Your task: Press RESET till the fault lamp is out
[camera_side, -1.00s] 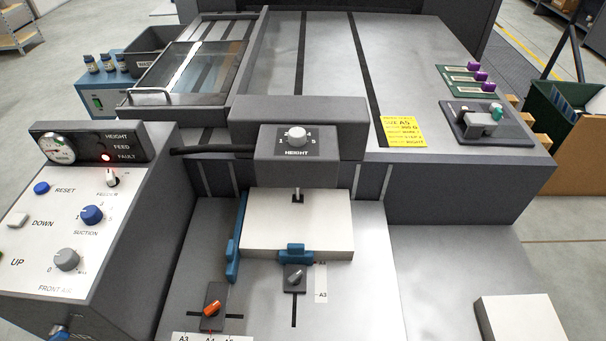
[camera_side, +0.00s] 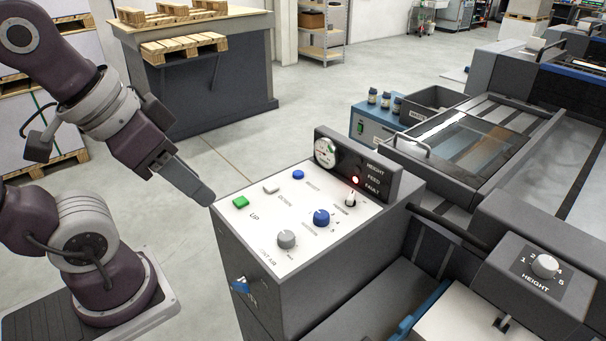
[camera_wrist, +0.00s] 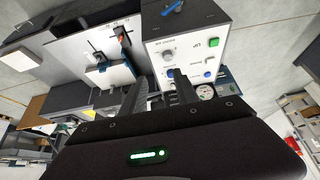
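The RESET button (camera_side: 298,174) is a blue round button at the back of the white sloping control panel (camera_side: 262,218); it also shows in the wrist view (camera_wrist: 208,74). Nothing touches it. The fault lamp (camera_side: 355,180) glows red on the dark indicator block (camera_side: 368,171). My gripper (camera_side: 206,196) points down and right, just left of the panel and apart from the buttons. In the wrist view my gripper (camera_wrist: 160,76) has its two fingers apart with nothing held between them.
The white DOWN button (camera_side: 271,188) and green UP button (camera_side: 241,202) lie in line with RESET. A blue suction knob (camera_side: 321,217), a grey knob (camera_side: 286,239) and a small selector (camera_side: 350,199) stand up from the panel. A gauge (camera_side: 325,152) sits beside the lamps.

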